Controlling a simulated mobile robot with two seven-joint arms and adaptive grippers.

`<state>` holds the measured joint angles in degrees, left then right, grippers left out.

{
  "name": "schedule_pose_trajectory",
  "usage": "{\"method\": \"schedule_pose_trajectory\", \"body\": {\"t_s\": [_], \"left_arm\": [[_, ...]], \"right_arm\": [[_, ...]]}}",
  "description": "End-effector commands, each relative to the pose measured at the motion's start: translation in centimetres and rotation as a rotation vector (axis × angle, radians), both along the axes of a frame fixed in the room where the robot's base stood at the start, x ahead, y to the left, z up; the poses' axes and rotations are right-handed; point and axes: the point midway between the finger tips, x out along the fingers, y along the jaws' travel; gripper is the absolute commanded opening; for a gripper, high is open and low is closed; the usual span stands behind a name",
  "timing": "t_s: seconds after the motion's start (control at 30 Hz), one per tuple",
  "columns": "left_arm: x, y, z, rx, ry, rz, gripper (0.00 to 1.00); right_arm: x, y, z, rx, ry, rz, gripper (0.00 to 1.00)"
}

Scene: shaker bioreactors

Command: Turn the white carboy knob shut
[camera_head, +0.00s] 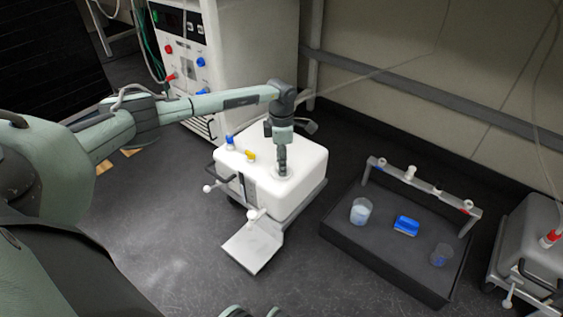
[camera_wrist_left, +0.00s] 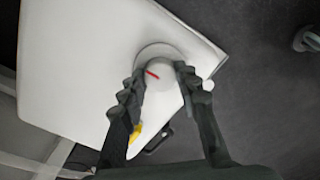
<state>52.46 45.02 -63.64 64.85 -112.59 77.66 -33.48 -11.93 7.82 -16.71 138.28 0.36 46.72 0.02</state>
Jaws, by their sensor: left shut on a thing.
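The white carboy (camera_head: 307,158) stands on a low frame in the middle of the head view; its white top (camera_wrist_left: 75,60) fills much of the left wrist view. The round white knob (camera_wrist_left: 160,74) with a red line across it sits in a round collar on that top. My left gripper (camera_head: 282,172) points straight down onto the carboy's top. In the left wrist view its two dark fingers stand on either side of the knob, shut on it. In the head view the gripper hides the knob.
Blue (camera_head: 230,141) and yellow (camera_head: 250,156) fittings sit on the carboy's left edge. A white plate (camera_head: 253,248) lies in front. At right, a dark tray (camera_head: 345,239) holds beakers and a blue object (camera_head: 406,226). A white cabinet (camera_head: 250,60) with coloured connectors stands behind.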

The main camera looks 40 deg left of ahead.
Motion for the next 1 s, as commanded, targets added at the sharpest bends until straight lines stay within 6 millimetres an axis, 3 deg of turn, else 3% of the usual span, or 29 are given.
{"method": "schedule_pose_trajectory", "body": {"t_s": [0.47,0.5,0.63,1.0], "left_arm": [[0.05,0.02,0.03,0.001,-0.002,-0.013,0.03],[0.05,0.02,0.03,0.001,-0.002,-0.013,0.36],[0.04,0.01,0.03,0.0,-0.001,-0.012,0.53],[0.06,0.02,0.56,0.0,-0.001,-0.011,0.53]], "right_arm": [[-0.05,0.01,-0.06,-0.001,0.0,0.001,0.4],[-0.06,0.02,-0.06,-0.001,0.0,0.001,0.4],[-0.07,0.01,-0.07,-0.001,0.0,0.001,0.4],[-0.04,0.1,-0.21,-0.003,0.005,0.004,0.4]]}}
